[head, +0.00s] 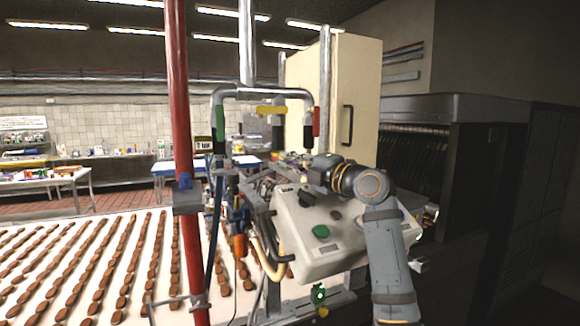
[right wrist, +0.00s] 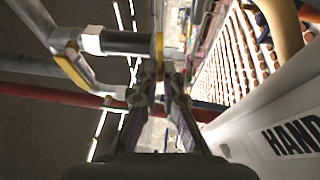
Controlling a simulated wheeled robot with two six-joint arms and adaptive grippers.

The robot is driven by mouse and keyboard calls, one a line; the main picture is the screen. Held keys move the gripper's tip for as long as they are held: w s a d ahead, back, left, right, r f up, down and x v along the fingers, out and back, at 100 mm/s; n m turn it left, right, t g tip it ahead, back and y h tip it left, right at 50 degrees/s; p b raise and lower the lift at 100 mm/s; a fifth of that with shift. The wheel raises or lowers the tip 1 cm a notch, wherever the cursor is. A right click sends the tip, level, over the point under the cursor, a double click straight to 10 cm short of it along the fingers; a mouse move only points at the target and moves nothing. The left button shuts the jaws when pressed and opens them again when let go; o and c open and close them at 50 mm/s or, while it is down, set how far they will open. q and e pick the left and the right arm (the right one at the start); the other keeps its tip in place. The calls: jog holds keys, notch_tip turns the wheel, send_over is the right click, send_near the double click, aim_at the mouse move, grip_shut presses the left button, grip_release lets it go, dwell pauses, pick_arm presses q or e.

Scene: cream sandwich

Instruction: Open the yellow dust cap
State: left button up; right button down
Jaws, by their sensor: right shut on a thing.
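The yellow dust cap (right wrist: 158,46) shows in the right wrist view as a thin yellow disc at the end of a grey pipe (right wrist: 118,43). My right gripper (right wrist: 163,78) has its two fingers close together at the lower edge of the cap, with a narrow gap between them. It is shut on the cap, though the exact contact is hard to see. In the head view my right gripper (head: 290,170) reaches left from the wrist, below the hanging pipes. The cap cannot be made out clearly there. My left gripper is in neither view.
A pale control box (head: 320,235) with a green button stands just below my right wrist. A red post (head: 179,140) rises at the left. A conveyor (head: 40,290) with rows of brown biscuits fills the lower left. A cream cabinet (head: 355,95) stands behind.

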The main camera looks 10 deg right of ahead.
jog(key=c, duration=1.5)
grip_release()
jog(key=shift+d, duration=0.1)
jog(key=v, duration=1.1)
jog(key=shift+d, duration=0.1)
jog(key=shift+s+d, duration=0.25)
jog(key=shift+s, duration=0.2)
jog(key=shift+a, duration=0.1)
